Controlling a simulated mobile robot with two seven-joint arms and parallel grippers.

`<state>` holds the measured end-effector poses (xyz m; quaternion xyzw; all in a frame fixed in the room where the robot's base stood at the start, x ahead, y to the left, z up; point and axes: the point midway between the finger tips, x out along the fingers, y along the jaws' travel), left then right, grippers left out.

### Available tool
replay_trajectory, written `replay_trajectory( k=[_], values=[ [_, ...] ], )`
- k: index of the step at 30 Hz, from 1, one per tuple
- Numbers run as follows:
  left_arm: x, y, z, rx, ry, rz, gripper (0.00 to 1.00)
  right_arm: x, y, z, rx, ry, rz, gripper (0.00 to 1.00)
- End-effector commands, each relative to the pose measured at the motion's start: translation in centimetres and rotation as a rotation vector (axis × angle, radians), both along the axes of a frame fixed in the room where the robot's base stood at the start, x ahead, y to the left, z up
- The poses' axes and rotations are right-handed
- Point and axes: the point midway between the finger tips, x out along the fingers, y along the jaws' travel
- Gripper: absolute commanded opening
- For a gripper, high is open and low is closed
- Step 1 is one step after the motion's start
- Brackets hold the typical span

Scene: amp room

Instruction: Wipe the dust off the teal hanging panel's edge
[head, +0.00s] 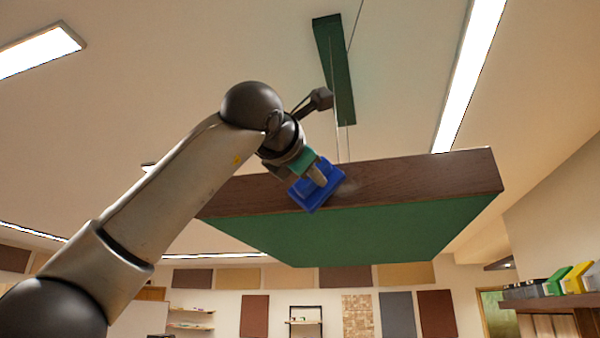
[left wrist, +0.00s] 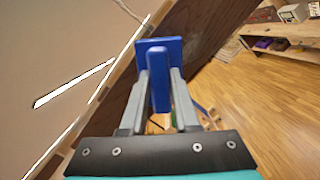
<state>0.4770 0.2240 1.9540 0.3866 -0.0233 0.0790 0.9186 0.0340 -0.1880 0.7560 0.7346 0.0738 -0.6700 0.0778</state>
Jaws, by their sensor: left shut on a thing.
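The hanging panel (head: 430,178) has a brown wood-grain edge and a green underside, and hangs from thin wires under the ceiling. My left gripper (head: 318,176) is shut on a blue wiping block (head: 311,194) in front of the panel's near edge. In the left wrist view the fingers (left wrist: 159,82) close on the block's grip (left wrist: 158,90), with its flat blue plate (left wrist: 160,47) beyond, at the brown edge (left wrist: 190,30). Whether the plate touches is unclear. A pale dusty patch (head: 348,187) shows just right of the block. My right gripper is not in view.
A green ceiling mount (head: 334,65) with wires is above the panel. Ceiling lights (head: 470,70) run to the right and left (head: 38,50). A shelf with boxes (head: 550,301) stands at the lower right. Open air surrounds the panel's right end.

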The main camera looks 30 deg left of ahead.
Motion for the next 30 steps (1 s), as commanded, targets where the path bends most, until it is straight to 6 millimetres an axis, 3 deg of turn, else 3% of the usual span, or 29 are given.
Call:
replay_trajectory(
  k=[30],
  values=[
    [1.8, -5.8, -0.1, 0.003, 0.003, -0.002, 0.00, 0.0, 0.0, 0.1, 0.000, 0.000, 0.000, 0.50]
  ],
)
